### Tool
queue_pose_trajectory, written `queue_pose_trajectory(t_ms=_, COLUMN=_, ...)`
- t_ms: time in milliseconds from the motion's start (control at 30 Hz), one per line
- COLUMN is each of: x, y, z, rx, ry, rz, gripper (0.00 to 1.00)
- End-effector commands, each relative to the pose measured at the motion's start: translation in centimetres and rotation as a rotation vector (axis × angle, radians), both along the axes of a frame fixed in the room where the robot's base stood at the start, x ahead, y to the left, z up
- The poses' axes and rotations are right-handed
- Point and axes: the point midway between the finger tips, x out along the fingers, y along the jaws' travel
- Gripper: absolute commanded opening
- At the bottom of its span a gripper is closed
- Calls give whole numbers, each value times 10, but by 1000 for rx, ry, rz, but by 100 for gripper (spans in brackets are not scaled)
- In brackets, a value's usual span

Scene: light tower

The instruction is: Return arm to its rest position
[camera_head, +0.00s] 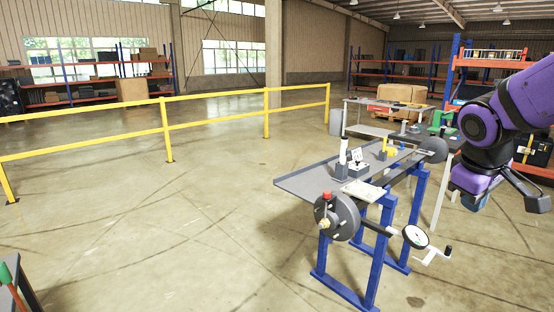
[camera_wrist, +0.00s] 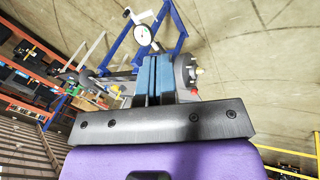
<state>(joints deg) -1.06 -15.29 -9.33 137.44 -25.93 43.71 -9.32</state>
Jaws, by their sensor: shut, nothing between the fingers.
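My purple arm reaches in from the right edge in the head view, with its wrist bent down at the far right. My gripper shows in the wrist view (camera_wrist: 155,78), with its two blue fingers side by side and closed, holding nothing. In the head view its fingers are mostly hidden behind the wrist. The workbench (camera_head: 312,182) with blue legs stands left of the arm. It carries a dark round wheel (camera_head: 345,217) with a red knob, a round dial (camera_head: 415,237) and a white crank handle (camera_head: 434,256). I see my gripper apart from the bench.
A yellow railing (camera_head: 215,97) crosses the left and middle. Storage shelves (camera_head: 70,78) stand at the back. A large cardboard box (camera_head: 402,93) sits behind the bench. A green-tipped item (camera_head: 6,275) shows at the lower left. The concrete floor left of the bench is clear.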

Motion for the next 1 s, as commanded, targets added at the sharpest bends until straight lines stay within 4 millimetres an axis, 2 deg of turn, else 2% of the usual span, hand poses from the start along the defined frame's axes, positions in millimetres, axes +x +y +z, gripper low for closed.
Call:
queue_pose_trajectory(t_ms=200, x=-48, y=41, z=30, rx=151, ry=-119, rz=-99, gripper=0)
queue_pose_trajectory(t_ms=500, x=-110, y=90, z=52, rx=343, ry=-230, rz=-195, gripper=0)
queue_pose_trajectory(t_ms=700, x=-127, y=105, z=55, rx=401, ry=-255, rz=-218, gripper=0)
queue_pose_trajectory(t_ms=1000, x=-129, y=106, z=55, rx=406, ry=-257, rz=-221, gripper=0)
